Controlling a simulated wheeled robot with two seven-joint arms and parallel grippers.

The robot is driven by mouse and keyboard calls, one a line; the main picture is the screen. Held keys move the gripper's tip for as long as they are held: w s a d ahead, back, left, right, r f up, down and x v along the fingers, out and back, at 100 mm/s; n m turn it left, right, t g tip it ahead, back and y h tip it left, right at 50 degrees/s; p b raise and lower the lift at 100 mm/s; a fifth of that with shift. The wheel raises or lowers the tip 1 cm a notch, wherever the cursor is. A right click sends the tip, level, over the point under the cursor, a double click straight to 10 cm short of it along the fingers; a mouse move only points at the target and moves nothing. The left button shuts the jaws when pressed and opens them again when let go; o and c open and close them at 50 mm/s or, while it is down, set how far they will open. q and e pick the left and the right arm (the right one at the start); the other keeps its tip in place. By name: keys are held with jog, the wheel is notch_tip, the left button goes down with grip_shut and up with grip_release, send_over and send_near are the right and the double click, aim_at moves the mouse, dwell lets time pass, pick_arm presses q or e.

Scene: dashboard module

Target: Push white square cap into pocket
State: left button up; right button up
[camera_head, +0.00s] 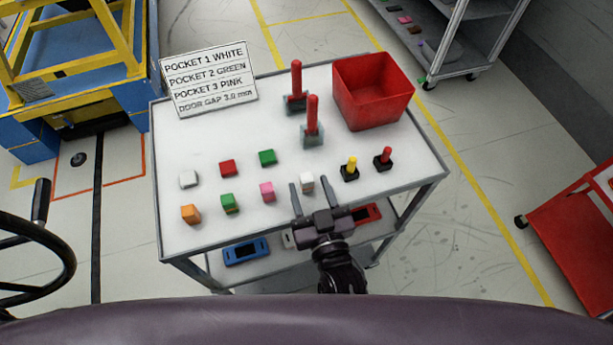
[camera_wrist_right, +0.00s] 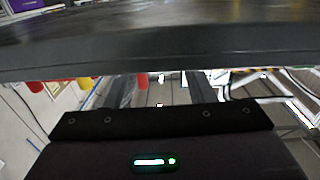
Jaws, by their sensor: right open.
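A small white cap (camera_head: 307,182) stands on the cart's white top near its front edge. A second white block (camera_head: 188,179) lies at the left of the top. My right gripper (camera_head: 310,186) is open, its fingers pointing away from me, with the cap at its tips; whether they touch it I cannot tell. In the right wrist view the two dark fingers (camera_wrist_right: 148,92) are apart, and the cap cannot be made out. A sign (camera_head: 210,78) reads "POCKET 1 WHITE", with green and pink for pockets 2 and 3. No pocket can be made out. My left gripper is not in view.
Red, green, orange and pink blocks stand on the cart top (camera_head: 230,135). Two small yellow- and red-handled pieces (camera_head: 382,158) stand to the right. Two larger red-handled pieces (camera_head: 312,125) and a red bin (camera_head: 372,92) stand behind. The shelf below holds a blue frame (camera_head: 247,252).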

jog(key=shift+x, duration=0.9)
jog(key=shift+f, duration=0.1)
jog(key=c, duration=1)
jog(key=shift+c, duration=0.2)
